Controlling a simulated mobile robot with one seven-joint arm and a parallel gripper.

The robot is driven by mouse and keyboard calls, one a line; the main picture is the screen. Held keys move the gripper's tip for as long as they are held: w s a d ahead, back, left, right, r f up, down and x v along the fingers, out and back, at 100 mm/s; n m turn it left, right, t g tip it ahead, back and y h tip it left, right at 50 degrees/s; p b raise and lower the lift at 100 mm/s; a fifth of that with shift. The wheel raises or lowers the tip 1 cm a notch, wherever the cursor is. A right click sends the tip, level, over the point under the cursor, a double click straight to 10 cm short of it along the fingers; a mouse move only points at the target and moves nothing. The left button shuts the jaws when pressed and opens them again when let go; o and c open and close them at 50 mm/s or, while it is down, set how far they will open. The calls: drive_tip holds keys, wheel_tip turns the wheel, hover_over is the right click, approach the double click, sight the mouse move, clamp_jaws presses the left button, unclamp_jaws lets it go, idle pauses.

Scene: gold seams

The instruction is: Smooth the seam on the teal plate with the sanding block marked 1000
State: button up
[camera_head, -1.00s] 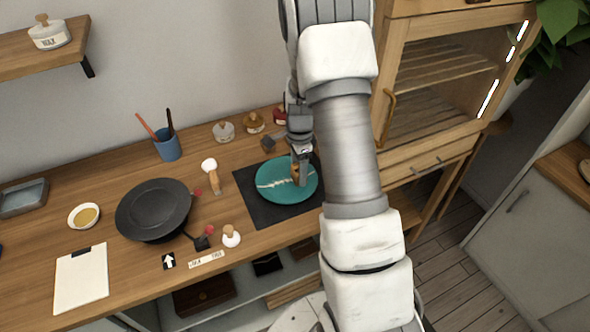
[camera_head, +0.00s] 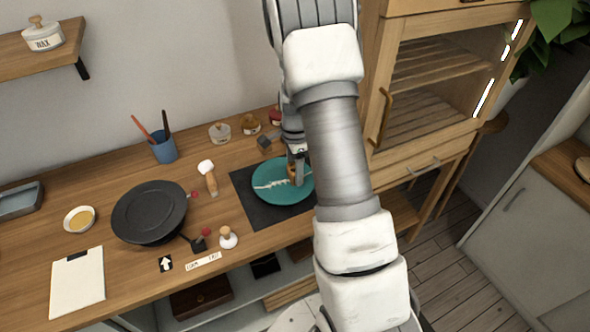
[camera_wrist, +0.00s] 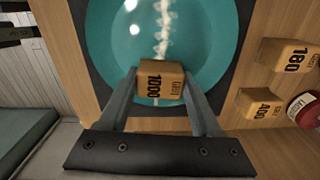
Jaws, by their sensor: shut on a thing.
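The teal plate (camera_head: 272,194) lies on a dark mat (camera_head: 250,212) on the bench, with a pale rough seam (camera_head: 270,184) across it. In the wrist view the seam (camera_wrist: 163,30) runs down the plate (camera_wrist: 205,45) to the block. My gripper (camera_head: 296,170) is over the right part of the plate. It is shut on the tan sanding block marked 1000 (camera_wrist: 161,82), label up. The block is over the plate at the seam's end and hides part of it. I cannot tell whether the block touches the plate.
Blocks marked 180 (camera_wrist: 288,55) and 400 (camera_wrist: 258,103) sit beside the mat, near a red-lidded jar (camera_wrist: 305,110). Left of the mat are a brush (camera_head: 210,178), a black round dish (camera_head: 150,208) and a blue cup (camera_head: 163,148). A wooden cabinet (camera_head: 385,120) stands right.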

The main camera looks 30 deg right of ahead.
sight(271, 184)
drive_tip(key=shift+s, duration=0.2)
drive_tip(key=shift+s+a, duration=0.1)
drive_tip(key=shift+s, duration=0.2)
drive_tip(key=shift+w+a, duration=0.55)
drive_tip(key=shift+w, duration=0.1)
drive_tip(key=shift+s+a, duration=0.3)
drive_tip(key=shift+a, duration=0.55)
drive_tip(key=shift+w+a+f, duration=0.1)
drive_tip(key=shift+w+a, duration=0.45)
drive_tip(key=shift+s+a+p, duration=0.35)
drive_tip(key=shift+s+a, duration=0.1)
drive_tip(key=shift+a, duration=0.35)
drive_tip(key=shift+w+a, duration=0.55)
drive_tip(key=shift+r, duration=0.2)
